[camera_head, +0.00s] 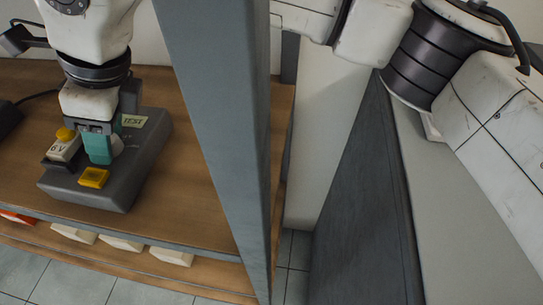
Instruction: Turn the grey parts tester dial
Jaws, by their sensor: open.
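The grey parts tester (118,195) lies on a wooden shelf at the left. It has a yellow button (93,177) near its front edge and a pale label reading "TEST" at its back right. My gripper (100,150) is over the middle of the tester, pointing down, with its jaws open and a teal finger nearest the camera. A small pale grey piece (117,145) shows just right of the teal finger; it may be part of the dial. The rest of the dial is hidden behind my gripper, and I cannot tell whether the fingers touch it.
A pale block with a yellow top (65,135) is at the tester's left. A dark object (8,118) with a cable sits at the far left. A grey upright post (215,130) stands right of the tester. Several white boxes (122,242) lie on the lower shelf.

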